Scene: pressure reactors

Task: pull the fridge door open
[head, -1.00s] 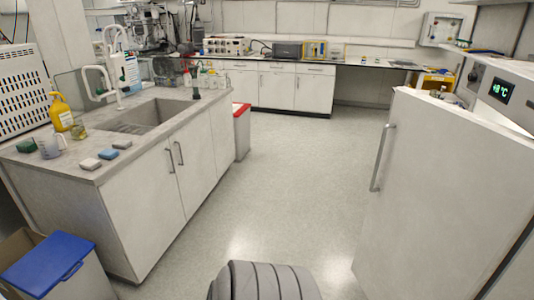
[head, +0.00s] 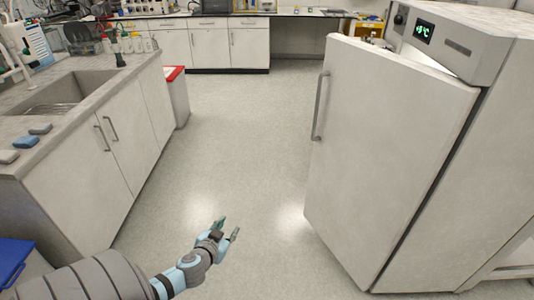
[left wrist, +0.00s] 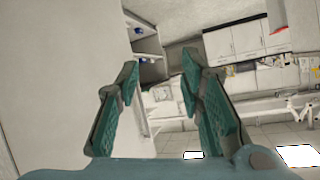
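The white fridge (head: 470,45) stands at the right in the head view, with a green-lit display on its upper front. Its door (head: 390,140) looks slightly ajar, with a gap at the top between door and body that narrows toward the right. The vertical grey bar handle (head: 320,106) is on the door's left edge. My left gripper (head: 227,228) is open and empty, low over the floor, to the left of and apart from the door and handle. The left wrist view shows its two green-padded fingers (left wrist: 158,78) spread with nothing between them. My right gripper is not in view.
A sink counter (head: 85,125) with two handled cabinet doors lines the left. A red-topped bin (head: 176,100) stands at its far end, and a blue-lidded box (head: 14,258) is at the lower left. Open floor (head: 240,130) lies between counter and fridge. More cabinets (head: 215,47) stand at the back.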

